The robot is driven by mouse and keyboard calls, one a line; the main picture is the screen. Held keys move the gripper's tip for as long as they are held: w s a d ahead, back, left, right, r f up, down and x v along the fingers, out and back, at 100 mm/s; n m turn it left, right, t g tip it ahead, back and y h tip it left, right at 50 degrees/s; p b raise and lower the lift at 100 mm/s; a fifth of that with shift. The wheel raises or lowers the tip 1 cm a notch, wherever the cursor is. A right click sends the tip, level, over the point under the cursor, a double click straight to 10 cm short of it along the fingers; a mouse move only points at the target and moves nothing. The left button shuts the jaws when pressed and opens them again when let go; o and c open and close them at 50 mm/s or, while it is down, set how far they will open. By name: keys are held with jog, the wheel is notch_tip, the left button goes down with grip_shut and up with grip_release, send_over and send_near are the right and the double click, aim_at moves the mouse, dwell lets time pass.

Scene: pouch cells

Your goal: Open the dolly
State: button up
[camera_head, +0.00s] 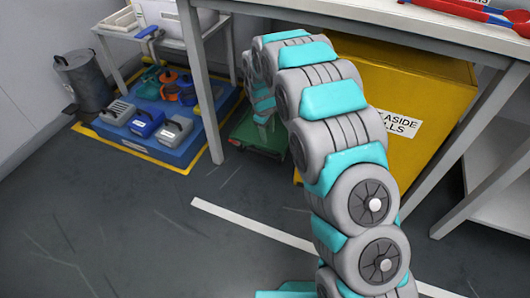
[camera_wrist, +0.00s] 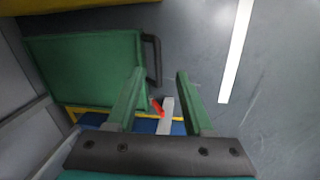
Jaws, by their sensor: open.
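The dolly (camera_head: 257,138) is a low green platform on the floor under the table, partly hidden by my arm. In the wrist view, the dolly (camera_wrist: 85,65) is a flat green panel with a dark handle (camera_wrist: 155,60) along its right edge. My gripper (camera_wrist: 160,76) is open, its two green fingers apart with nothing between the tips. In the picture the left fingertip lies over the panel's right edge, just below the handle; I cannot tell whether they touch. In the head view the end of my arm hangs above the dolly, and its fingers are hard to make out.
A blue mat (camera_head: 197,147) with a yellow border holds several grey, blue and orange items left of the dolly. A table leg (camera_head: 201,90) stands between them. A yellow bin (camera_head: 425,85) stands at right under the table. The floor (camera_head: 120,215) in front is clear.

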jog(key=n, duration=0.2)
send_near(262, 151)
jog(key=f, duration=0.5)
jog(key=w+f, duration=0.1)
jog(key=f, duration=0.2)
jog(key=shift+w+d+f+b, duration=0.1)
jog(key=shift+d+b, duration=0.25)
jog(key=shift+b, duration=0.05)
grip_shut()
dwell(0.9)
